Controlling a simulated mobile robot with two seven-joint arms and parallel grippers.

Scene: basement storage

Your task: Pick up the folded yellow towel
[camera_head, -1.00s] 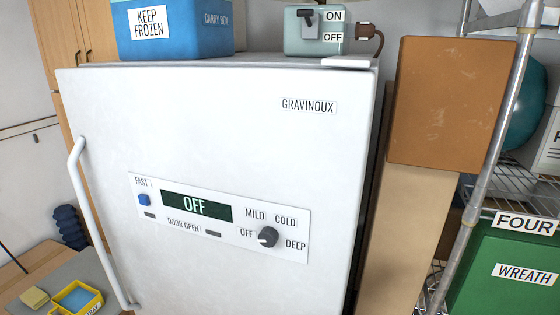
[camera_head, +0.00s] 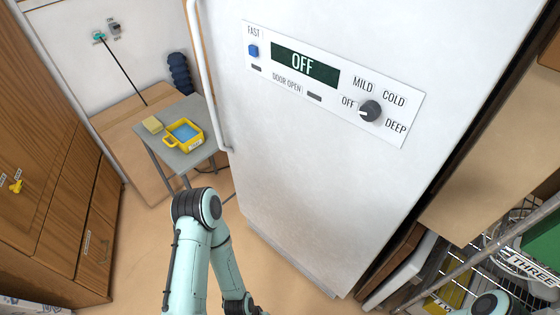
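One of my teal arms rises from the bottom of the view, well short of the table, and bends back down out of the frame. Neither gripper shows, so I see no contact with the towel.
The white freezer (camera_head: 330,180) reads OFF, with its door shut. Wooden cabinets (camera_head: 50,160) stand at the left. A dark blue ridged object (camera_head: 180,72) is behind the table. A wire shelf (camera_head: 470,265) is at lower right. Bare floor (camera_head: 145,235) lies before the table.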

